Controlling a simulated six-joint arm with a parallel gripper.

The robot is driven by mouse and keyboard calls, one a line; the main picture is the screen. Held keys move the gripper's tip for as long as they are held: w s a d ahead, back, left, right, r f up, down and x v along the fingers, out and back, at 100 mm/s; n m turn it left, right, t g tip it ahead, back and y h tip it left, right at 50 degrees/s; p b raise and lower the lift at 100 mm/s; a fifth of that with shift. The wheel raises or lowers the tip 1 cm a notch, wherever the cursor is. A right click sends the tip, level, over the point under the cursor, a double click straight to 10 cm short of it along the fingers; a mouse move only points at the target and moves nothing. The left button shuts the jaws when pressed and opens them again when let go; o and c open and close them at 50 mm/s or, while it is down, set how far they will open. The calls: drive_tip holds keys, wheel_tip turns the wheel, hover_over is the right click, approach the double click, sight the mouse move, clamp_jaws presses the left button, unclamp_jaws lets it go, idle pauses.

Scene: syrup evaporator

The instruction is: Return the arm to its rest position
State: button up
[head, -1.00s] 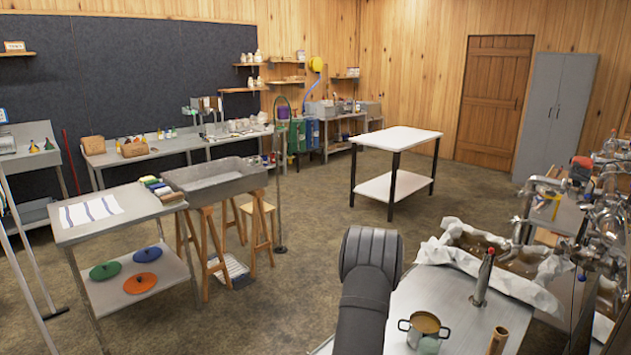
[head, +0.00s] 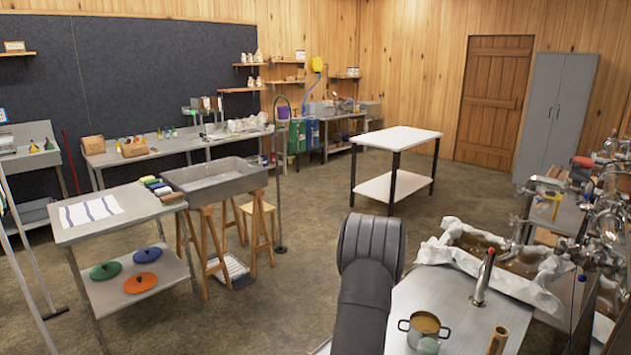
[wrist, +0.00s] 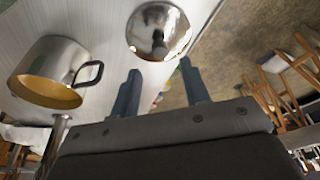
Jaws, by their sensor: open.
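My gripper (wrist: 162,95) shows in the wrist view with its two fingers apart and nothing between them. Its fingers point towards a shiny metal dome-shaped thing (wrist: 158,32) on the pale metal worktop. A metal pot (wrist: 50,72) with amber liquid stands to the left of the fingers, apart from them. In the head view the pot (head: 424,331) stands on the metal worktop (head: 450,290) at the lower right. My dark arm rises at the bottom middle of that view, and the gripper itself is not visible there.
A metal tap-like post (head: 484,276) and a copper-coloured tube (head: 497,340) stand near the pot. A pan with crumpled white lining (head: 440,250) and glassware lie further right. A white table (head: 400,139) stands behind.

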drive_tip(key=v, duration=0.5)
drive_tip(key=x, duration=1.1)
drive_tip(key=shift+f, duration=0.35)
wheel_tip(320, 180, up, 10)
drive_tip(key=s+a+r+m, duration=0.2)
drive_tip(key=s+a+r, duration=0.85)
drive_tip(key=a, duration=0.35)
drive_tip(key=d+m+h, duration=0.1)
drive_tip(key=d+m, duration=0.2)
drive_tip(key=d, duration=1.8)
drive_tip(key=shift+w+g, duration=0.35)
drive_tip(key=shift+g, duration=0.05)
